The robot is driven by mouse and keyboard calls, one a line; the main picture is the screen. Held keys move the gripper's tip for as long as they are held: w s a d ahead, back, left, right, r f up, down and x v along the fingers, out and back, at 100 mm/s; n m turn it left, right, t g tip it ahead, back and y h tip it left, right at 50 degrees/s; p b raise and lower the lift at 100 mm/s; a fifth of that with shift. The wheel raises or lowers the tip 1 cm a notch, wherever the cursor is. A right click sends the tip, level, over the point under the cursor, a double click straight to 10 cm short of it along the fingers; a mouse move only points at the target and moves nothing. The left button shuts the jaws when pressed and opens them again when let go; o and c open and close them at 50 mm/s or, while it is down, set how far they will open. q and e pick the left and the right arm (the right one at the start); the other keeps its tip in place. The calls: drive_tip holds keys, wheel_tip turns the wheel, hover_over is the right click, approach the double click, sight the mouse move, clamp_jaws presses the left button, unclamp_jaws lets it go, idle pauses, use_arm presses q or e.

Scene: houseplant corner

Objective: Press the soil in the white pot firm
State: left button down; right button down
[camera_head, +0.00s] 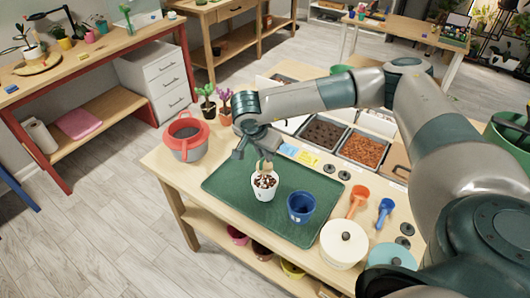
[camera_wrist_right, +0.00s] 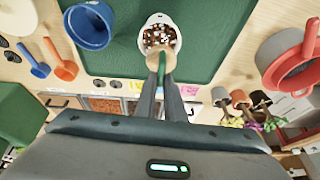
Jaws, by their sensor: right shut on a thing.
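The white pot (camera_head: 264,190) stands on the green mat (camera_head: 228,183); it also shows at the top of the right wrist view (camera_wrist_right: 146,27). Dark soil with white and brown bits fills it (camera_wrist_right: 158,36). My right gripper (camera_head: 262,156) is over the pot, shut on a tamper with a green handle and a pale wooden end (camera_wrist_right: 162,60). The wooden end is at the pot's mouth and hides part of the soil. I cannot tell whether it touches the soil. My left gripper is not in view.
A blue pot (camera_head: 301,208) stands right of the white pot. A red and grey watering can (camera_head: 186,142) is at the left. Orange (camera_head: 358,200) and blue (camera_head: 385,211) scoops and a white lidded jar (camera_head: 343,246) are at the right. Filled bins (camera_head: 362,150) stand behind the mat.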

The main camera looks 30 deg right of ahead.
sight(264, 167)
drive_tip(key=shift+f, duration=0.2)
drive_tip(key=shift+f+b, duration=0.75)
drive_tip(key=shift+f, duration=1.25)
drive_tip(key=shift+f+b, duration=0.7)
drive_tip(key=shift+b, duration=0.1)
drive_tip(key=shift+f+b, duration=0.4)
drive_tip(key=shift+b, duration=0.05)
drive_tip(key=shift+f+b, duration=0.1)
drive_tip(key=shift+b, duration=0.3)
idle(1.2)
drive_tip(key=shift+r+p, duration=1.6)
drive_tip(key=shift+r, duration=2.45)
drive_tip(key=shift+a, duration=0.1)
